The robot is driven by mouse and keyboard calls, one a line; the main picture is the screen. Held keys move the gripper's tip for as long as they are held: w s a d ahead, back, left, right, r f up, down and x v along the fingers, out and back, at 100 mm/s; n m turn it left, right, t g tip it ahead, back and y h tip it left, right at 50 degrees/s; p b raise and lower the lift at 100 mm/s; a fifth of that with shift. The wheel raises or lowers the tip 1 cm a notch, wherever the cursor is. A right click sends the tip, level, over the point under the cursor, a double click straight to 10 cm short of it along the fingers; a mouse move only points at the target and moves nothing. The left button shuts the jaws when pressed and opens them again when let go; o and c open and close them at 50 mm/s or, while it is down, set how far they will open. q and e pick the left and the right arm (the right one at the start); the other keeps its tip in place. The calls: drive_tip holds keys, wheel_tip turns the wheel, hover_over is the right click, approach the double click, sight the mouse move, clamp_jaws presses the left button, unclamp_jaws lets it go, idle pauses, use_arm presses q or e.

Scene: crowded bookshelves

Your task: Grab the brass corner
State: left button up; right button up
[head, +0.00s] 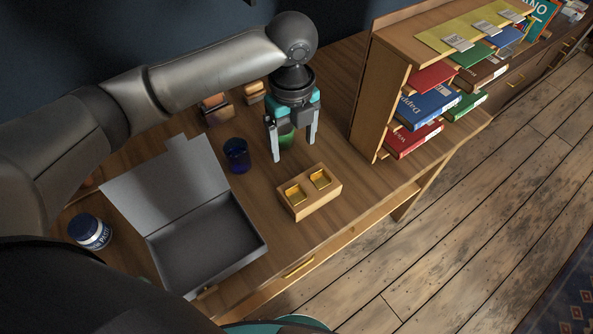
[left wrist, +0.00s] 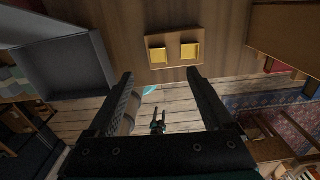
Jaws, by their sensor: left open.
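Two small brass pieces, the left one (head: 294,194) and the right one (head: 319,179), sit in square recesses of a light wooden block (head: 300,212) on the desk. Their exact shape is too small to tell. In the left wrist view the brass pieces (left wrist: 158,55) (left wrist: 189,51) lie just beyond my fingertips. My left gripper (head: 294,150) is open and empty, pointing down above the desk, behind the block in the head view and apart from it. A green cup (head: 287,137) shows partly hidden behind its fingers.
A dark blue cup (head: 237,155) stands left of my gripper. An open grey box (head: 262,246) with raised lid lies at the left, with a blue-labelled jar (head: 90,232) beyond. A bookshelf (head: 367,100) stands at the right. The desk's front edge is close to the block.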

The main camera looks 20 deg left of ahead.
use_arm(q)
approach(292, 186)
drive_tip(key=f, duration=0.2)
drive_tip(key=shift+d+f+b, duration=0.2)
drive_tip(key=shift+f+b, duration=0.1)
drive_tip(key=shift+b, duration=0.05)
drive_tip(key=shift+f, duration=0.45)
drive_tip(key=f, duration=0.4)
drive_tip(key=shift+s+a+f, duration=0.1)
drive_tip(key=shift+a+f, duration=0.1)
drive_tip(key=shift+f, duration=0.35)
use_arm(e)
drive_tip(key=shift+g, duration=0.4)
drive_tip(key=s, duration=0.2)
drive_tip(key=s+f, duration=0.1)
drive_tip(key=s, duration=0.1)
drive_tip(key=shift+d+f, duration=0.1)
drive_tip(key=shift+d, duration=0.15)
use_arm(q)
drive_tip(key=shift+c, duration=0.8)
clamp_jaws()
use_arm(e)
drive_tip(key=shift+s, duration=0.15)
